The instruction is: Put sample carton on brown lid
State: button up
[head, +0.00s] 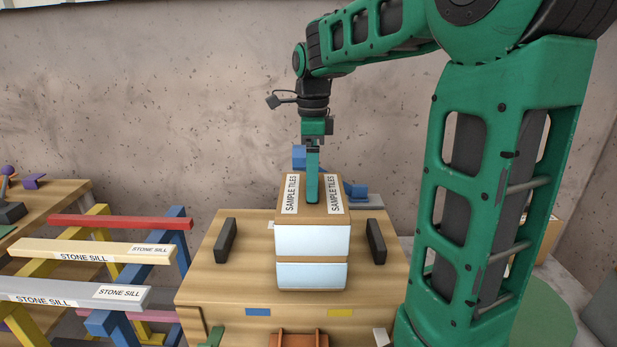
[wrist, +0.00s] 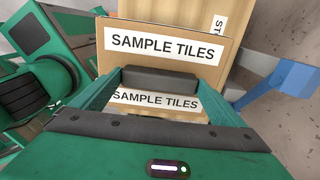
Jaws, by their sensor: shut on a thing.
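The sample carton (head: 325,215) is a brown box with "SAMPLE TILES" strips on top and a pale front. My gripper (head: 312,197) points down and is shut on the carton's top middle, between the two strips. In the wrist view, the carton (wrist: 165,65) shows a strip on either side of the jaws. A second pale panel (head: 312,275) shows below the first; I cannot tell whether it is a separate box. Beneath is a tan-brown wooden top (head: 215,280), likely the brown lid, with dark handles at left and right. The carton's underside and any contact there are hidden.
Dark upright handles (head: 226,240) and (head: 376,241) flank the carton. Stone sills (head: 85,250) lie on a coloured rack at left. Blue items (head: 355,190) stand behind the carton. A reddish-brown object (head: 298,339) is at the bottom edge. My arm fills the right.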

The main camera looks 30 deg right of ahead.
jog(key=shift+f, duration=0.15)
jog(key=o, duration=1.8)
jog(key=shift+c, duration=0.2)
notch_tip(320, 180, up, 12)
